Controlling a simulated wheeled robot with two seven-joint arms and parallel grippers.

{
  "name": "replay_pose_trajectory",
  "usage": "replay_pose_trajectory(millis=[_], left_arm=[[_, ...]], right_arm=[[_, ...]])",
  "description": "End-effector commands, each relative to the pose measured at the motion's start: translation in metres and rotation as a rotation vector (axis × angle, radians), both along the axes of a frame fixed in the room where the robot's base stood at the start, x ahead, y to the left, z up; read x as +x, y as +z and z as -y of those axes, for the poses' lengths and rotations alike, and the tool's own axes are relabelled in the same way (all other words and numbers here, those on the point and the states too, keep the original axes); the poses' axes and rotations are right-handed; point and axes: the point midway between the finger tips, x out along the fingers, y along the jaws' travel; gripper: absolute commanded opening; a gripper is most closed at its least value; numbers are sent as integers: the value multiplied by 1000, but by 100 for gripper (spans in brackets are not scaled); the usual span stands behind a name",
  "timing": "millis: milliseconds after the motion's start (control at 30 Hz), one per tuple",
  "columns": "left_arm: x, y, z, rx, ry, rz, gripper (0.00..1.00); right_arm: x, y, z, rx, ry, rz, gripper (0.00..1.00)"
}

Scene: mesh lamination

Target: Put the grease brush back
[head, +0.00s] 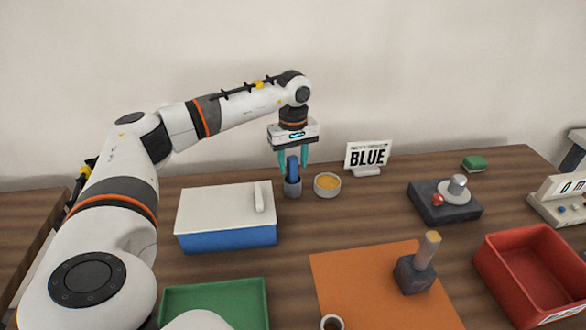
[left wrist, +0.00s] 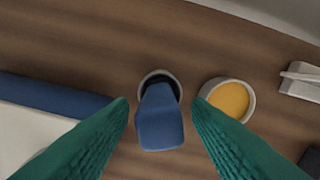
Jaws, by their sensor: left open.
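The grease brush (head: 292,168) has a blue handle and stands in a small grey cup (head: 292,189) near the back of the table. In the left wrist view the blue brush handle (left wrist: 160,122) rises from the round cup (left wrist: 158,76), leaning slightly towards the camera. My left gripper (head: 293,160) is above the cup, pointing down, with its green fingers apart on either side of the handle. The fingers (left wrist: 161,108) show gaps to the handle on both sides. The brush's lower end is hidden in the cup. My right gripper is not in view.
A bowl of yellow grease (head: 327,184) stands right beside the cup. A blue box with a white lid (head: 225,212) is to the left. A BLUE sign (head: 367,157) stands behind to the right. An orange mat (head: 350,285) and red bin (head: 535,273) lie nearer the front.

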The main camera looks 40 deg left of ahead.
Motion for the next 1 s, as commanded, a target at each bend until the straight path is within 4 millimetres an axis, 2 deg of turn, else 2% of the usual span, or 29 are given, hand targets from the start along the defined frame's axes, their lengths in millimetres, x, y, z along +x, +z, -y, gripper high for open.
replay_pose_trajectory(millis=[200, 433, 600, 1000], left_arm=[[1, 49, 0, -1, 0, 5, 44], [1, 85, 1, -1, 0, 2, 44], [0, 94, 1, -1, 0, 0, 44], [0, 95, 0, -1, 0, 0, 44]], right_arm=[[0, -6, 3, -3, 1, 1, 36], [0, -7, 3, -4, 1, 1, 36], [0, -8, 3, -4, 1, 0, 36], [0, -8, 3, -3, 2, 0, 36]])
